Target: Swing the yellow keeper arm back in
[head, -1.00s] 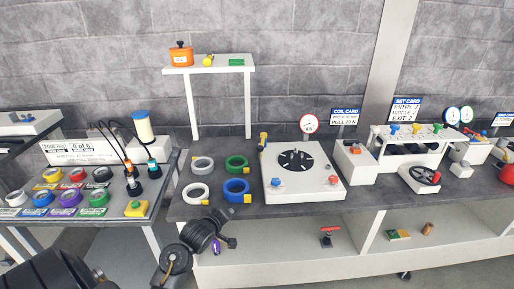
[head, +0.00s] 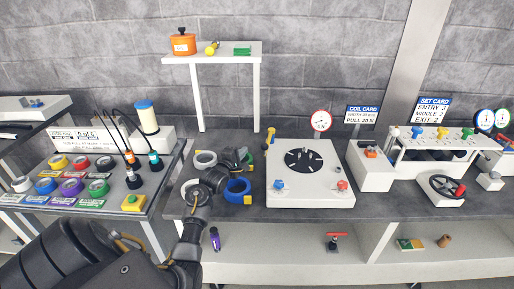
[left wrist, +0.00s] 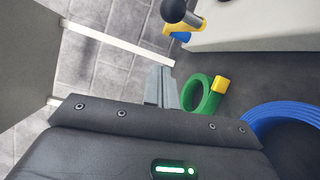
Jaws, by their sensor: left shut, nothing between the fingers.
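The yellow keeper arm (head: 270,138) stands at the back left corner of the white box with the black disc (head: 310,194). In the left wrist view the yellow arm (left wrist: 190,20) shows at the top, with a dark round knob and a blue part beside it. My left gripper (head: 243,155) is over the rings, left of the keeper arm and apart from it. Its fingers (left wrist: 161,86) are shut and empty in the left wrist view, beside the green ring (left wrist: 205,95). My right gripper is not in view.
A blue ring (head: 237,190) and a grey ring (head: 205,159) lie on the bench under and around my left arm. A white raised shelf (head: 215,50) stands behind. A white machine with a red-handled crank (head: 448,187) stands to the right.

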